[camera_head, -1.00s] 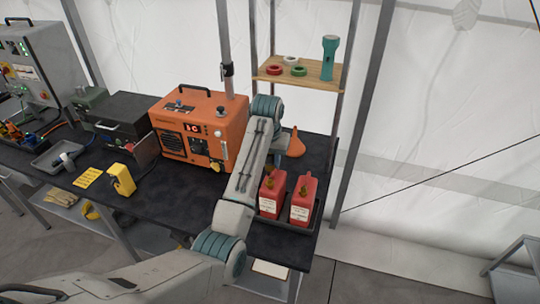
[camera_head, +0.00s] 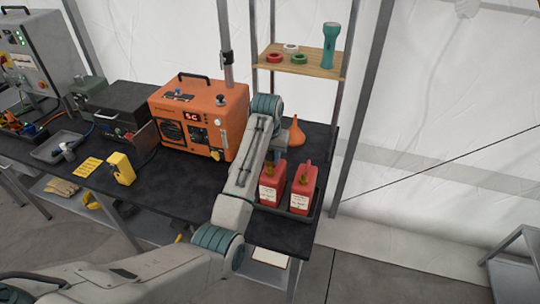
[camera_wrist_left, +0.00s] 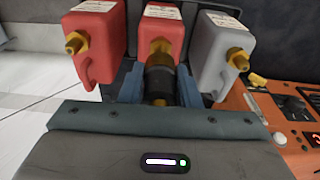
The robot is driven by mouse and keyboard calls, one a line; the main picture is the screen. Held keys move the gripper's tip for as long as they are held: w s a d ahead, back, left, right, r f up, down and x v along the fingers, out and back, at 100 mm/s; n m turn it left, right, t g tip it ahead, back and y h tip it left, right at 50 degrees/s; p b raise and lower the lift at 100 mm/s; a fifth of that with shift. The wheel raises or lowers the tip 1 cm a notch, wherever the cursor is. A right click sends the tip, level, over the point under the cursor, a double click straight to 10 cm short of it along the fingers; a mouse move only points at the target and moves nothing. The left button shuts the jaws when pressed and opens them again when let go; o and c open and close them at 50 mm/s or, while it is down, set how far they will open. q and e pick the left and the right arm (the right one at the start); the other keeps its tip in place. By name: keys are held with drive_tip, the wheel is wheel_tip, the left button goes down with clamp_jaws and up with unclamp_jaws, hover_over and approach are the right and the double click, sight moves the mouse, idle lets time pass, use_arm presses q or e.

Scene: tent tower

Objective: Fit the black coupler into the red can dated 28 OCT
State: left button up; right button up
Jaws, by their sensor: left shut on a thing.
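My left gripper (camera_wrist_left: 159,90) is shut on the black coupler (camera_wrist_left: 159,76), which sits between its blue fingers. Beyond the coupler, in line with it, is the brass neck of the middle red can (camera_wrist_left: 165,28); I cannot tell whether the two touch. Another red can (camera_wrist_left: 98,35) stands to its left in the wrist view, and a grey can (camera_wrist_left: 222,50) to its right. In the head view, one red can (camera_head: 271,190) is beside my left arm and the other red can (camera_head: 303,192) is farther right. Label dates are unreadable. My arm hides the coupler there.
The cans stand in a dark tray (camera_head: 307,215) at the right end of the black bench (camera_head: 180,200). An orange generator (camera_head: 200,118) is left of my forearm and an orange funnel (camera_head: 297,133) is behind the cans. A wooden shelf (camera_head: 300,66) holds a flashlight and tape rolls.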

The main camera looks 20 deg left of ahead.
sight(270, 167)
use_arm(q)
drive_tip(key=shift+r+p, duration=0.1)
drive_tip(key=shift+p, duration=0.3)
idle(0.8)
drive_tip(key=shift+f, duration=0.8)
drive_tip(key=shift+f, duration=0.95)
drive_tip(key=o, duration=1)
